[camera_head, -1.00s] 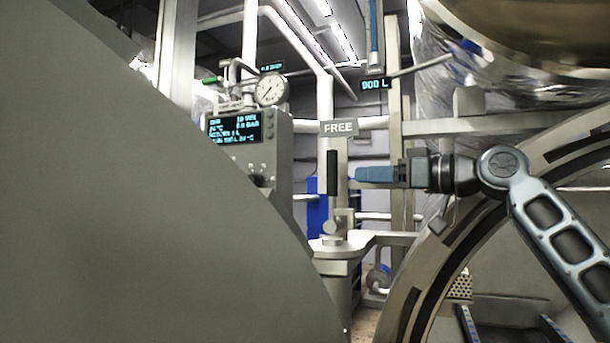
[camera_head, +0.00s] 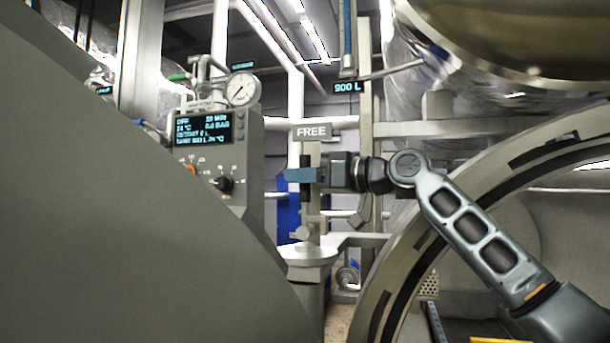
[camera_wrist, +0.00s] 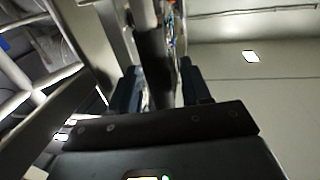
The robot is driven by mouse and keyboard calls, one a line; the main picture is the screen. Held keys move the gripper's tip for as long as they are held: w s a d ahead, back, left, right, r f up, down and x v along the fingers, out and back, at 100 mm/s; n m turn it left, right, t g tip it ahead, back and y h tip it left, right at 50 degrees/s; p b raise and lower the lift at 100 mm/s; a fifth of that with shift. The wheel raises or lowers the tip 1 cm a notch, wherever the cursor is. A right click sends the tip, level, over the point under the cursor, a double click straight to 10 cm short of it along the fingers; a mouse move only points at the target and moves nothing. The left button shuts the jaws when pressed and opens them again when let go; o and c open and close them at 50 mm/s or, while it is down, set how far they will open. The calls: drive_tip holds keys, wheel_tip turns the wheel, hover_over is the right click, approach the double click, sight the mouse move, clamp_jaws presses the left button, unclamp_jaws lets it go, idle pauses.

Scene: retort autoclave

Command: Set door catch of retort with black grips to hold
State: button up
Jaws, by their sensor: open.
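The door catch is an upright lever with a black grip (camera_head: 306,194), standing below a sign (camera_head: 311,132) that reads FREE. My gripper (camera_head: 284,175) reaches in from the right at grip height, and its blue fingers overlap the black grip in the head view. In the wrist view the black grip (camera_wrist: 153,55) runs between the two open fingers (camera_wrist: 160,88), with gaps visible beside it. The fingers are not closed on it. The middle of the grip is hidden behind the fingers in the head view.
A large grey round panel (camera_head: 110,230) fills the left. The retort's round rim (camera_head: 405,262) curves at the right, below my arm. A control box (camera_head: 212,140) with a dial gauge (camera_head: 240,90) stands behind the panel. A 900 L sign (camera_head: 346,87) hangs above.

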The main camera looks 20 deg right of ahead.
drive_tip(key=shift+c, duration=0.5)
clamp_jaws()
drive_tip(key=shift+d+f, duration=0.1)
